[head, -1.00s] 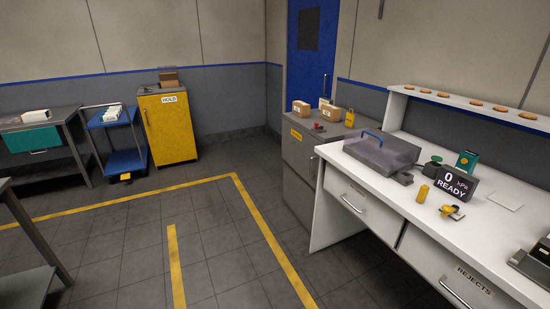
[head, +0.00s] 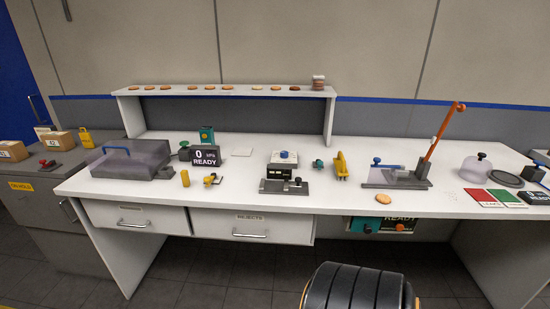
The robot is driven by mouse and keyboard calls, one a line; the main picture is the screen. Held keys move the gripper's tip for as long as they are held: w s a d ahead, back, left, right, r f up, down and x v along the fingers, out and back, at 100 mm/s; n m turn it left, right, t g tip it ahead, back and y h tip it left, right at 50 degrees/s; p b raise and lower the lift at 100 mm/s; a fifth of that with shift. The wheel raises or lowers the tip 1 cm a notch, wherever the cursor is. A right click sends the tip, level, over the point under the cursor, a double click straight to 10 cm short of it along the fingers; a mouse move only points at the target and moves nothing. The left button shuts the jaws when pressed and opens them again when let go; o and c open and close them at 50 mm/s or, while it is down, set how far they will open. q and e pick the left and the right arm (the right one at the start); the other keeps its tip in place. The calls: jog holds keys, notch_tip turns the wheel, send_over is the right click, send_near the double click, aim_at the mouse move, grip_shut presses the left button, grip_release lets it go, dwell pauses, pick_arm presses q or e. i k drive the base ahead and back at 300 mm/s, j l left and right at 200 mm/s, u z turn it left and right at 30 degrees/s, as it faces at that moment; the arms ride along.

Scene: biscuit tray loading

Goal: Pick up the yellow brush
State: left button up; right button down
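A long yellow item (head: 341,165) with a raised handle-like top lies on the white bench, right of centre in the head view. It looks like the yellow brush, though its bristles cannot be made out. A small teal piece (head: 318,164) is just left of it. Neither of my grippers shows in the head view.
The white bench (head: 240,190) spans the view under a shelf (head: 230,91) of biscuits. A grey-black device (head: 284,170) stands left of the yellow item, a base with an orange lever (head: 443,130) right. A black ribbed rounded object (head: 355,290), perhaps a chair, stands in front.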

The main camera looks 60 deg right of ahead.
aim_at(339, 165)
jog(key=z, duration=2.55)
